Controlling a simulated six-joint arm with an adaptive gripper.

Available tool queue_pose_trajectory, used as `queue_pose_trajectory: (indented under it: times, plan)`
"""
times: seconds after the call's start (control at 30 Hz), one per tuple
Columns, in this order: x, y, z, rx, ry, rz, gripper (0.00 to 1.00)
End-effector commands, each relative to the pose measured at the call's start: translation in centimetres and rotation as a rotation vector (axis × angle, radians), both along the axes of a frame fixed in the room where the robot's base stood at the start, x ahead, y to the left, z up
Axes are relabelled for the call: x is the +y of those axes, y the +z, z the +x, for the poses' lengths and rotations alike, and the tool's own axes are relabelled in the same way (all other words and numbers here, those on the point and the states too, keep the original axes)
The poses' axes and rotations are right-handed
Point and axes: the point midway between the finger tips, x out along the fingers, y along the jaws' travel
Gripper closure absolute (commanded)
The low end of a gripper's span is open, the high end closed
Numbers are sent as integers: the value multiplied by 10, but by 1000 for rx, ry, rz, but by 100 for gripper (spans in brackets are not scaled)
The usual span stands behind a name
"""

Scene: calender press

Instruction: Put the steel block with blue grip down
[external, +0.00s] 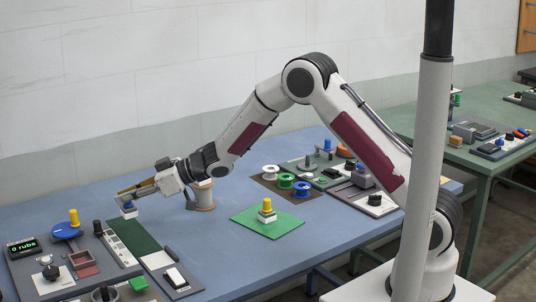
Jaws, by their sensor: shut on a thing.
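My gripper (128,196) is at the left of the blue table, at the end of my outstretched arm. It is shut on the steel block with blue grip (129,211). The block's blue grip shows just below the fingertips, with a pale body under it. It is close over the table, beside the dark green strip; I cannot tell whether its underside touches anything.
A green mat (245,222) holds a yellow-gripped block (267,210).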

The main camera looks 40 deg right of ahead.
Motion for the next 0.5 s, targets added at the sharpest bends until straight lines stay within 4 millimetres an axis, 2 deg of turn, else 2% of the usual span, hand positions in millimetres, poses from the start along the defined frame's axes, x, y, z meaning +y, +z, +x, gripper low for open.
queue_pose_trajectory:
  times: [0.1, 0.2, 0.5]
  plan:
    - [0, -14, 0, 1, 0, 0, 100]
    - [0, -20, 0, 1, 0, 1, 100]
    - [0, -20, 0, -1, 0, 1, 100]
